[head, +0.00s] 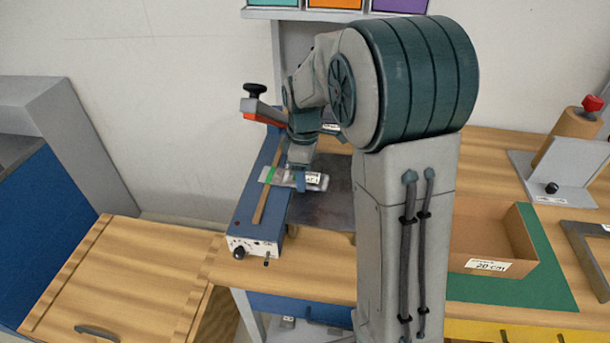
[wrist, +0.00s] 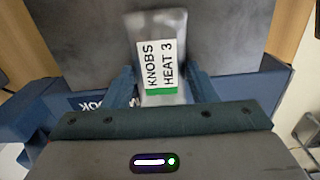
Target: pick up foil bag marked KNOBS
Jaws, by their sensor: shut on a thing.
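The foil bag marked KNOBS (wrist: 176,40) is silvery, with a white label reading "KNOBS HEAT 3" and a green strip by the label. My gripper (wrist: 163,88) is shut on it, one finger on each side. In the head view the bag (head: 315,183) shows below my gripper (head: 300,178), over the blue sealer and the dark plate. I cannot tell whether the bag touches what is under it.
The blue sealer (head: 245,213) has a raised lever with a black knob (head: 255,91). A dark plate (head: 325,203) lies beside it. A cardboard box (head: 515,240) stands on a green mat (head: 540,285) at right. A wooden cart lid (head: 130,275) is at left.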

